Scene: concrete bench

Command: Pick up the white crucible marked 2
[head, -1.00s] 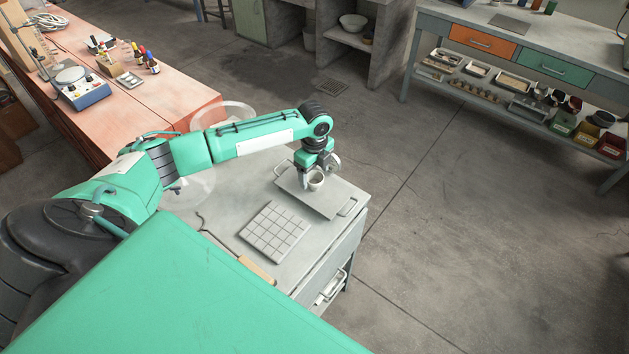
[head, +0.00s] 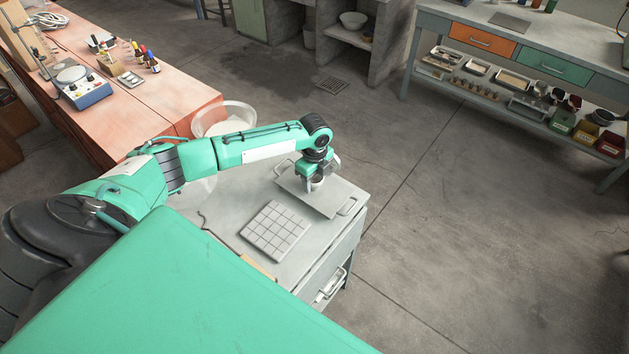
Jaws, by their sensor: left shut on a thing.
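The white crucible (head: 317,181) is small and pale, over the grey tray with handles (head: 322,203) on the bench. Its upper part is hidden by my left gripper (head: 316,183), which comes down on it from above. My left gripper is shut on the crucible. The mark 2 is too small to read from here, and I cannot tell whether the crucible touches the tray. My right gripper does not show.
A gridded grey block (head: 273,231) sits on the bench (head: 222,201) in front of the tray. A clear round container (head: 224,112) stands behind my left arm. An orange-topped bench (head: 150,104) with instruments is at the left. Open floor lies to the right.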

